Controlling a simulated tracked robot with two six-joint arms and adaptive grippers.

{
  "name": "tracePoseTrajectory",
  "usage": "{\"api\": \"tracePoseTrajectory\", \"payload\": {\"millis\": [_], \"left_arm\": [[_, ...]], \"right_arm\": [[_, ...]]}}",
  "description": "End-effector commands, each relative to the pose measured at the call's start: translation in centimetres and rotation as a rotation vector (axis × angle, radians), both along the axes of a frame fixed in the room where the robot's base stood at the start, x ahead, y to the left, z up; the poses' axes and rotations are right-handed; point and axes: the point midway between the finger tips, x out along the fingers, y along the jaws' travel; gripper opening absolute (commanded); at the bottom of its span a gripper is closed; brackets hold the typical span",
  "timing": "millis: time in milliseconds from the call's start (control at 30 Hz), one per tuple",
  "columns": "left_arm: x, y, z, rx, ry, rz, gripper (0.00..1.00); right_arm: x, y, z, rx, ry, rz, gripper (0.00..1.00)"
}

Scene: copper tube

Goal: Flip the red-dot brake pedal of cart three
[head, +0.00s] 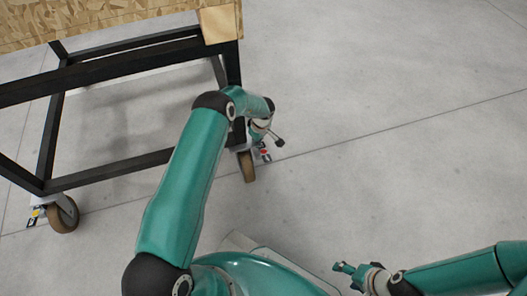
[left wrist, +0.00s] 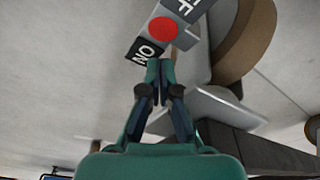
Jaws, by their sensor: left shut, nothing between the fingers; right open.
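The red-dot brake pedal (head: 264,154) sits at the caster under the cart's right near corner. My right gripper (head: 346,268) is open and empty, low over the floor, away from the cart.
The cart has a black frame (head: 120,177) and a wooden box (head: 120,22) on top. The caster wheel (left wrist: 246,38) is beside the pedal. Another caster (head: 62,214) with a yellow-dot pedal (head: 36,213) is at left. The concrete floor (head: 400,130) at right is clear.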

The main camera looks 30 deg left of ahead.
Motion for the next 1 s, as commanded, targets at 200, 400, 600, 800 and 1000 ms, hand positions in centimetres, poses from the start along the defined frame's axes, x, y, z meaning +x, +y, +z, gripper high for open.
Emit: {"api": "tracePoseTrajectory", "payload": {"millis": [200, 400, 600, 800, 1000], "left_arm": [[0.0, 0.0, 2.1, 0.0, -0.001, 0.0, 0.0], [0.1, 0.0, 3.8, 0.001, -0.001, 0.0, 0.0], [0.1, 0.0, 5.4, 0.0, -0.001, 0.0, 0.0], [0.0, -0.1, 6.4, 0.0, -0.001, -0.001, 0.0], [0.0, 0.0, 6.4, 0.0, -0.001, -0.001, 0.0]], "right_arm": [[0.0, 0.0, 1.5, 0.0, 0.0, 0.0, 0.67], [0.0, 0.0, 2.7, 0.0, 0.0, 0.0, 0.67], [0.0, 0.0, 3.8, 0.0, 0.0, 0.0, 0.67], [0.0, 0.0, 4.6, 0.0, 0.0, 0.0, 0.67], [0.0, 0.0, 4.5, 0.0, 0.0, 0.0, 0.67]]}}
